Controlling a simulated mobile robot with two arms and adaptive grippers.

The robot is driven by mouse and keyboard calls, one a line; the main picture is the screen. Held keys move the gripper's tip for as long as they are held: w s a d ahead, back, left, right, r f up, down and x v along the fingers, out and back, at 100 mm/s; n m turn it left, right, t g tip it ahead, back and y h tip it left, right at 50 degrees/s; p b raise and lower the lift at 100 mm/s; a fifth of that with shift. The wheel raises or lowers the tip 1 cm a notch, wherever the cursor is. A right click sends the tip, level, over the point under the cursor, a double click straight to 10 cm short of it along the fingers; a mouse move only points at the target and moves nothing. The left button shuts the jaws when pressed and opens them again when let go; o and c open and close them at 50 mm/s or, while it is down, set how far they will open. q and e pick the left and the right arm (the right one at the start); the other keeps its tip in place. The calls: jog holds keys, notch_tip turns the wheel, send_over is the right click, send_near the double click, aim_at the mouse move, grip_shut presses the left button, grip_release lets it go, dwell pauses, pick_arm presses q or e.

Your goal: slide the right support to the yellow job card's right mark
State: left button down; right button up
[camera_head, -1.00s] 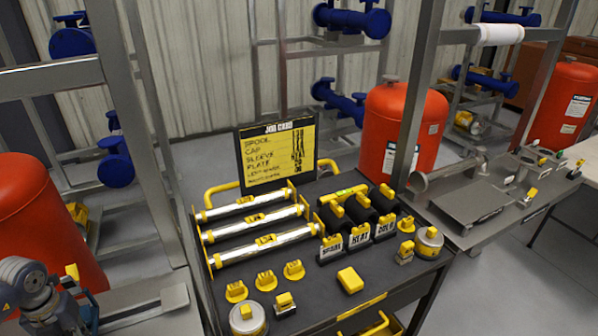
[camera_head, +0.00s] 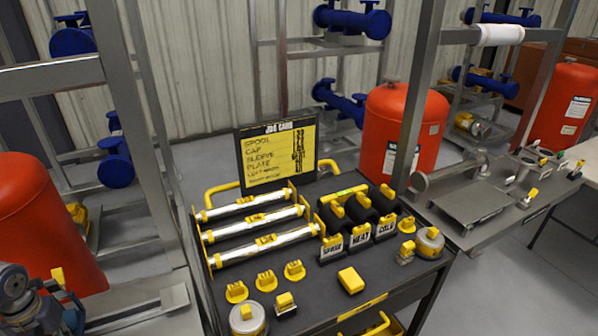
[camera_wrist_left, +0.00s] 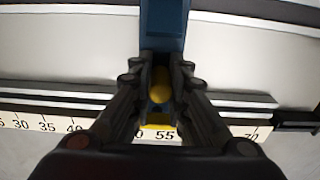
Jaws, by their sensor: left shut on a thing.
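The yellow job card (camera_head: 278,155) stands at the back of the dark cart, with dark handwritten lines; its values are too blurred to read. In the left wrist view, my left gripper (camera_wrist_left: 160,92) is shut on a yellow knob (camera_wrist_left: 161,86). The knob sits in front of a blue upright part (camera_wrist_left: 162,25), seemingly the support, above a pale rail. A scale (camera_wrist_left: 235,131) runs below it; 55 shows just under the fingers and 70 to the right. In the head view, part of my left arm shows at the bottom left corner. My right gripper is out of view.
The dark cart (camera_head: 330,300) carries several silver spools, black sleeves and yellow-handled parts. A steel bench (camera_head: 150,306) lies at the lower left, beside a red tank (camera_head: 40,240). Another steel bench (camera_head: 475,205) stands at the right.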

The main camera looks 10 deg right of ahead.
pick_arm(q)
jog(key=shift+a, duration=0.2)
jog(key=shift+s+a+b, duration=0.2)
jog(key=shift+a, duration=0.65)
jog(key=shift+s+a+b, duration=0.2)
jog(key=shift+a, duration=0.7)
jog(key=shift+s+a+b, duration=0.2)
jog(key=shift+a, duration=0.6)
jog(key=shift+s+a+b, duration=0.2)
jog(key=shift+a, duration=0.75)
jog(key=shift+s+a+b, duration=0.2)
jog(key=shift+a+b, duration=0.05)
jog(key=shift+a, duration=0.55)
jog(key=shift+s+a+b, duration=0.2)
jog(key=shift+a, duration=0.65)
